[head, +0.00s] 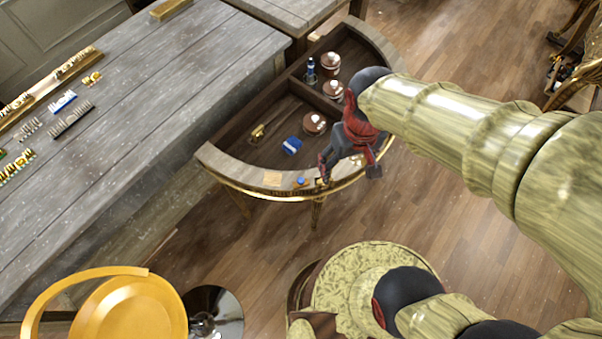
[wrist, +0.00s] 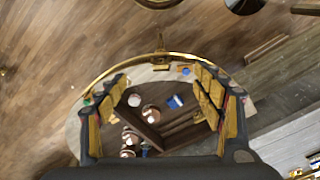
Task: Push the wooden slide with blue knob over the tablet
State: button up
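The small blue knob (head: 300,181) stands on the pale front rim of the half-round console; it also shows in the wrist view (wrist: 186,71), close to the right finger. The wooden slide under it is too small to make out clearly. My gripper (head: 348,177) is above the front right of the console, right of the knob in the head view. In the wrist view (wrist: 159,78) its fingers are wide apart with nothing between them.
The console (head: 222,162) has a dark recessed top with a divider, copper-lidded pots (head: 314,123), a blue box (head: 291,145) and a blue bottle (head: 311,70). A grey table (head: 150,120) adjoins on the left. A yellow chair (head: 128,308) stands in front.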

aim_at(301, 180)
jog(key=w+a+f, duration=0.1)
jog(key=a+f, duration=0.1)
jog(key=f, duration=0.3)
jog(key=w+a+f+n+g+p, duration=0.1)
jog(key=a+f, duration=0.2)
jog(key=f, duration=0.2)
jog(key=a+f+n+g+h+p, duration=0.1)
jog(key=a+f, duration=0.2)
jog(key=f, duration=0.2)
jog(key=shift+w+a+f, duration=0.2)
jog(key=shift+w, duration=0.2)
jog(key=c, duration=0.6)
jog(key=shift+t+y, duration=0.4)
jog(key=shift+t, duration=0.2)
jog(key=w, duration=0.1)
jog(key=w+a, duration=0.2)
jog(key=w, duration=0.1)
jog(key=shift+w+f, duration=0.1)
jog(key=shift+f, duration=0.25)
jog(key=shift+c, duration=0.7)
jog(key=shift+w+a+f+b, duration=0.1)
jog(key=shift+f+b, duration=0.45)
jog(key=shift+f, duration=3.25)
jog(key=shift+c, duration=0.5)
jog(key=c, duration=0.8)
grip_shut()
